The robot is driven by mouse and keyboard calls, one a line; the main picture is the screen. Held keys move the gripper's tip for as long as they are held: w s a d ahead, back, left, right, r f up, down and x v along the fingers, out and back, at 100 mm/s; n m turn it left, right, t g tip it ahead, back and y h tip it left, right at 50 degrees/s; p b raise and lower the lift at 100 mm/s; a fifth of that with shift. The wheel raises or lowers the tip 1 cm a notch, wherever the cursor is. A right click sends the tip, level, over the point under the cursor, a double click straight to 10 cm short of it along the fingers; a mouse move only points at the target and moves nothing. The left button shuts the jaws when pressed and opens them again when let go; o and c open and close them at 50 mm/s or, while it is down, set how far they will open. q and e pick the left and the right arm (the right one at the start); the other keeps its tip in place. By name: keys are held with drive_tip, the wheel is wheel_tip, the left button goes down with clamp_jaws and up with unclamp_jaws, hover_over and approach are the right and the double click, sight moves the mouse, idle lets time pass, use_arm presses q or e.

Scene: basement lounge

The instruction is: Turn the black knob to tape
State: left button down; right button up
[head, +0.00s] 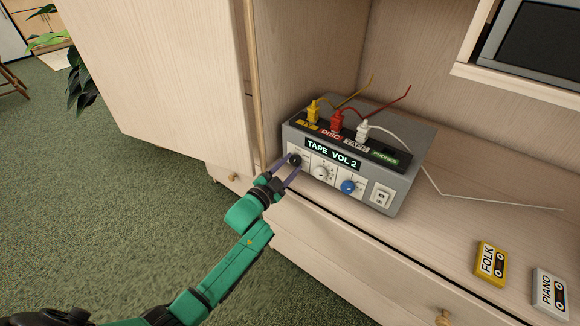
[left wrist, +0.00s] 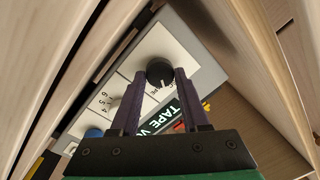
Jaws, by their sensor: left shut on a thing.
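The grey stereo box (head: 410,185) stands on the wooden shelf, and its display reads "TAPE VOL 2". The black knob (head: 295,160) is at the left end of its front panel. In the left wrist view the black knob (left wrist: 160,71) shows at the fingertips, with a pale pointer mark and small printed words beside it, partly hidden. My left gripper (head: 287,166) is shut on the black knob, one finger on each side. It also shows in the left wrist view (left wrist: 160,82). My right gripper is not in view.
A white knob (head: 320,172), a blue knob (head: 348,187) and a switch (head: 381,196) sit right of the black knob. Yellow, red and white plugs stand on top. A FOLK cassette (head: 491,263) and a PIANO cassette (head: 550,295) lie at the right. A cabinet panel is close on the left.

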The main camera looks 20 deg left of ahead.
use_arm(q)
drive_tip(key=shift+f+m, duration=0.1)
drive_tip(key=shift+m, duration=0.3)
drive_tip(key=shift+m+b, duration=0.3)
drive_tip(key=shift+m, duration=0.7)
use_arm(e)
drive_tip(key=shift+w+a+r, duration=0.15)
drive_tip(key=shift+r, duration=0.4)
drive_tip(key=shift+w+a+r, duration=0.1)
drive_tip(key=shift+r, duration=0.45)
use_arm(q)
drive_tip(key=shift+c, duration=2)
unclamp_jaws()
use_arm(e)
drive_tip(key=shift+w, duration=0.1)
use_arm(q)
drive_tip(key=shift+s, duration=0.1)
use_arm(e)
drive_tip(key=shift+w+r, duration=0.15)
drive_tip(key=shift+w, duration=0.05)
